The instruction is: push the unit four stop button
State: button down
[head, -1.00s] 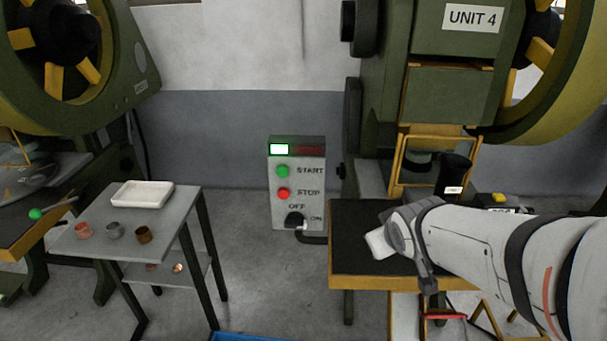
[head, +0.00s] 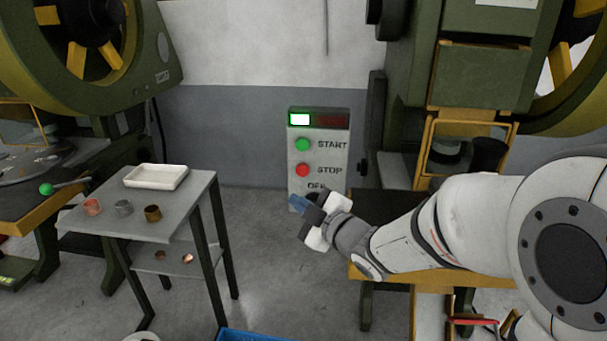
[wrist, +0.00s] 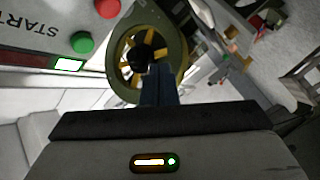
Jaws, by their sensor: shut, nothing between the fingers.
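The grey control box (head: 317,175) stands by the wall beside the green press. Its red STOP button (head: 303,170) sits below the green START button (head: 302,144), and the green lamp (head: 299,119) at its top left is lit. My gripper (head: 297,203) is shut and empty, in front of the box's lower part and below the STOP button in the head view. It hides the box's lower switch. In the wrist view the red button (wrist: 107,8) is at the top edge, with the green button (wrist: 82,42) below it. My shut fingers (wrist: 157,85) appear apart from both.
A small grey table (head: 180,205) with a white tray (head: 156,177) and several small metal coils stands at left. The press (head: 485,75) and its yellow-edged table (head: 395,275) are at right. Open floor lies between the tables.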

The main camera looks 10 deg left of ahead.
jog(key=shift+w, duration=0.1)
jog(key=p, duration=0.2)
send_near(297, 172)
jog(key=shift+w+a+f, duration=0.1)
jog(key=shift+w+a, duration=0.3)
jog(key=shift+a, duration=0.4)
jog(key=shift+w+a+f, duration=0.1)
jog(key=shift+w+a, duration=0.3)
jog(key=shift+a, duration=0.4)
jog(key=shift+w+a+f, duration=0.1)
jog(key=shift+w+a, duration=0.3)
jog(key=shift+a, duration=0.4)
jog(key=shift+w, duration=0.4)
jog(key=shift+w+b, duration=0.3)
jog(key=shift+w, duration=0.15)
dwell(0.6)
jog(key=shift+s, duration=0.1)
jog(key=shift+s+b, duration=0.45)
jog(key=shift+s, duration=0.35)
